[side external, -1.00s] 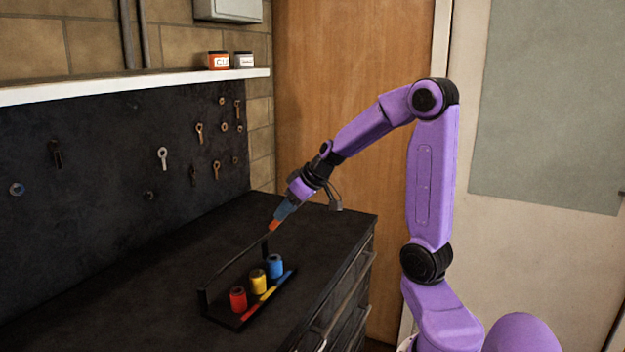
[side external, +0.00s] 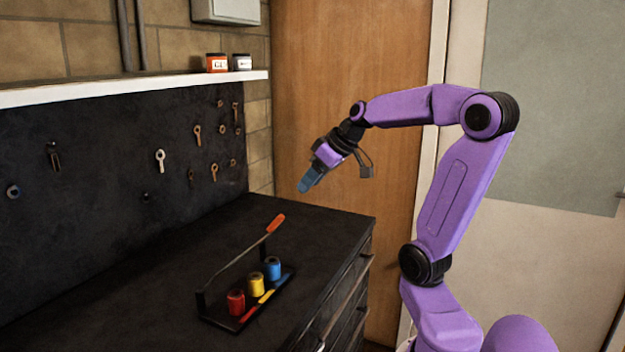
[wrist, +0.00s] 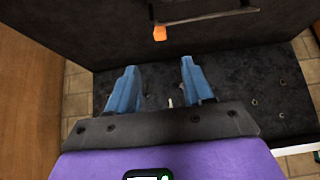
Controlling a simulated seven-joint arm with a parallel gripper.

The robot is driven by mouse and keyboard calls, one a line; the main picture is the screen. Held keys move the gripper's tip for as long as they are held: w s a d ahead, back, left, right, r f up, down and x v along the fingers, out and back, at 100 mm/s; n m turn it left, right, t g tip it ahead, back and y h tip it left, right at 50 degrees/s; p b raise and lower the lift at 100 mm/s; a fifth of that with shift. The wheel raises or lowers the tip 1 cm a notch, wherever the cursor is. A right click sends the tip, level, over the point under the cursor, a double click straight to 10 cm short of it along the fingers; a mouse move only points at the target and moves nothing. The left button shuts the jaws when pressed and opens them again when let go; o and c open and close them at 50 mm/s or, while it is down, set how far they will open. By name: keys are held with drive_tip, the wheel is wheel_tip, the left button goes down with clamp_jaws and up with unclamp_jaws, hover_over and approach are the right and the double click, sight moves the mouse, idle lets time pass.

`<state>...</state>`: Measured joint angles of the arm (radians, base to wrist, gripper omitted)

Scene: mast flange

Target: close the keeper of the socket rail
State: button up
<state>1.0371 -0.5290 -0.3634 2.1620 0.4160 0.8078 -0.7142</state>
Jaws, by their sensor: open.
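The socket rail (side external: 222,321) is a black tray on the bench, with a red socket (side external: 236,302), a yellow socket (side external: 256,284) and a blue socket (side external: 272,268) standing in it. The orange tip also shows in the wrist view (wrist: 160,33), beyond my fingertips. My gripper (side external: 303,188) is open and empty, above and right of the tip, apart from it.
The black bench top (side external: 120,290) is clear around the rail. A dark pegboard (side external: 90,200) with hanging tools stands behind it, below a white shelf (side external: 130,85) with two jars. A wooden door (side external: 340,80) is behind my arm.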

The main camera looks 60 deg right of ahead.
drive_tip(key=shift+w+r, duration=0.15)
drive_tip(key=shift+w, duration=0.15)
drive_tip(key=c, duration=0.9)
drive_tip(key=w+r+g, duration=0.1)
drive_tip(key=w, duration=0.1)
drive_tip(key=w+r+g, duration=0.1)
drive_tip(key=w, duration=0.2)
drive_tip(key=w+r+n+g+y, duration=0.1)
drive_tip(key=w, duration=0.1)
drive_tip(key=shift+w+d, duration=0.1)
drive_tip(key=shift+w, duration=0.15)
clamp_jaws()
drive_tip(key=w+m+g+h, duration=0.1)
drive_tip(key=w+g, duration=0.4)
drive_tip(key=w, duration=0.3)
drive_tip(key=shift+g, duration=0.3)
